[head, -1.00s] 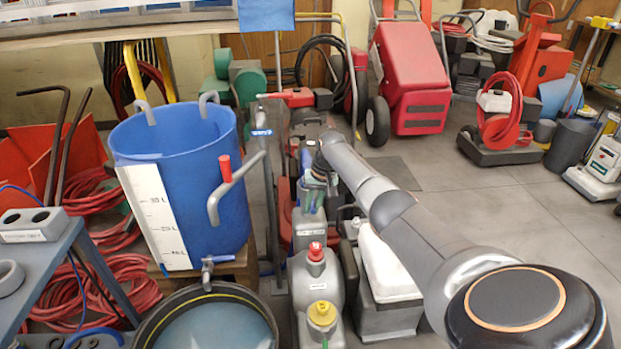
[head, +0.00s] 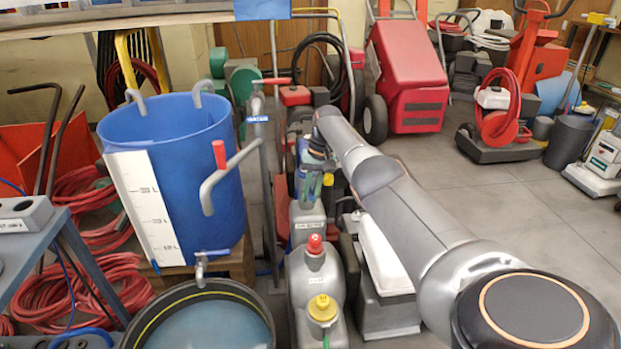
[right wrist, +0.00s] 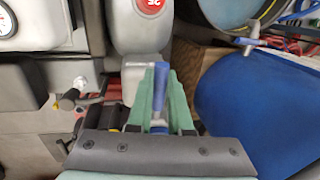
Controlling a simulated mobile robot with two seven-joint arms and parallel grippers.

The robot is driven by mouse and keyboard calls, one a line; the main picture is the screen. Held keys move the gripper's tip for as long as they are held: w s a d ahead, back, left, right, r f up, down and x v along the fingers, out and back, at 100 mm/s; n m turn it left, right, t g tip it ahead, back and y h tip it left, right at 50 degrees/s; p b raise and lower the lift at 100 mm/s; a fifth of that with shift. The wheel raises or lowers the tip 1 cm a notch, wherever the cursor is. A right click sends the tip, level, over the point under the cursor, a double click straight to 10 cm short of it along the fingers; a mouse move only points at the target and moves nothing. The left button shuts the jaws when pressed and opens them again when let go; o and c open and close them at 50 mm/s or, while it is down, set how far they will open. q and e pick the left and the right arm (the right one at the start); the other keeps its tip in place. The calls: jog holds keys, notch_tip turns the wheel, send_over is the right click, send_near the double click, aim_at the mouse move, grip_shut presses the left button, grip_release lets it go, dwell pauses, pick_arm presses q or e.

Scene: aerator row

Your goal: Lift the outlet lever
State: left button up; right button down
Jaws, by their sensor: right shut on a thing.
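The blue tank (head: 195,170) stands on the left with a white scale strip. Low on its front is a metal outlet tap with a small blue lever (head: 214,252), over a dark round tub (head: 262,310). In the right wrist view the tap (right wrist: 250,42) is at the upper right, apart from my gripper. My right gripper (head: 311,182) is right of the tank, above the grey jugs. My left gripper is not in view.
A bent grey pipe with a red grip (head: 219,155) is in front of the tank. Red hoses (head: 80,290) lie at left. Grey floor is open at right.

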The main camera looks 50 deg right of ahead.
aim_at(311, 191)
jog(key=shift+w+r, duration=0.1)
dwell(0.4)
jog(key=c, duration=0.8)
grip_release()
jog(key=shift+c, duration=0.2)
